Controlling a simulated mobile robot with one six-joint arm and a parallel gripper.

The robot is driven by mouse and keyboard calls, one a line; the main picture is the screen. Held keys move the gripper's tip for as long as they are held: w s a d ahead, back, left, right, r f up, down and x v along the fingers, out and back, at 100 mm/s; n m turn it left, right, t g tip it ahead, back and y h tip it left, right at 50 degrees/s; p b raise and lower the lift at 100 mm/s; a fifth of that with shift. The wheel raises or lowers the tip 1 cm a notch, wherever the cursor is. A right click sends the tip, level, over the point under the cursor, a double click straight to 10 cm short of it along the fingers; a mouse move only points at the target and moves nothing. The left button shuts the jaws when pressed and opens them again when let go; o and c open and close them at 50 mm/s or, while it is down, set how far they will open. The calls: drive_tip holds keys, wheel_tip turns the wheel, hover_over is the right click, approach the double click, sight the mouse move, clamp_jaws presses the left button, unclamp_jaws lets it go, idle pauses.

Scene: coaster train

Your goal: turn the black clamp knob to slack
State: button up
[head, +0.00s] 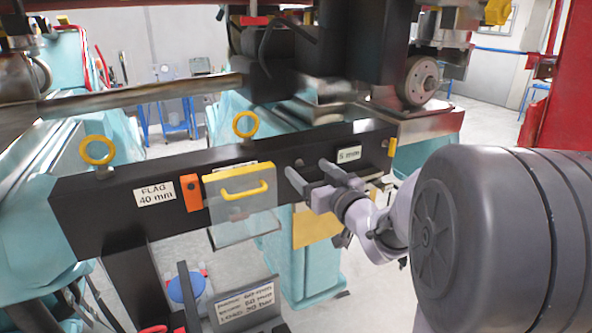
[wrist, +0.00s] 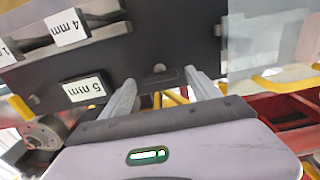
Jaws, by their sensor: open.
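A small dark round piece (head: 299,163) sits on the front face of the black beam (head: 120,208), between a clear plate and the "5 mm" label. It looks like the clamp knob, but it is too small to be sure. In the wrist view a similar round piece (wrist: 159,68) shows just beyond and between my fingertips. My gripper (head: 310,171) is open, its two fingers pointing at the beam face. The fingers also show in the wrist view (wrist: 161,82), spread apart with nothing held between them. Whether a fingertip touches the beam cannot be told.
Left of my gripper, a clear plate (head: 243,206) with a yellow handle (head: 244,190) hangs on the beam, beside an orange block (head: 191,193). Yellow rings (head: 246,124) stand on top. A "5 mm" label (head: 349,154) is close right. A signboard (head: 245,305) stands below.

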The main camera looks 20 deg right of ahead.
drive_tip(key=shift+a, duration=0.1)
drive_tip(key=c, duration=1.4)
drive_tip(key=shift+o, duration=0.2)
drive_tip(key=shift+b, duration=0.35)
drive_tip(key=n+b, duration=0.2)
drive_tip(key=b, duration=0.1)
drive_tip(key=shift+f+n, duration=0.25)
drive_tip(key=shift+n, duration=0.15)
drive_tip(key=n+b, duration=0.6)
drive_tip(key=shift+a, duration=0.1)
drive_tip(key=n+b, duration=0.4)
drive_tip(key=shift+a+n, duration=0.1)
drive_tip(key=shift+n, duration=0.3)
drive_tip(key=shift+n+b, duration=1.25)
drive_tip(key=shift+n, duration=1.05)
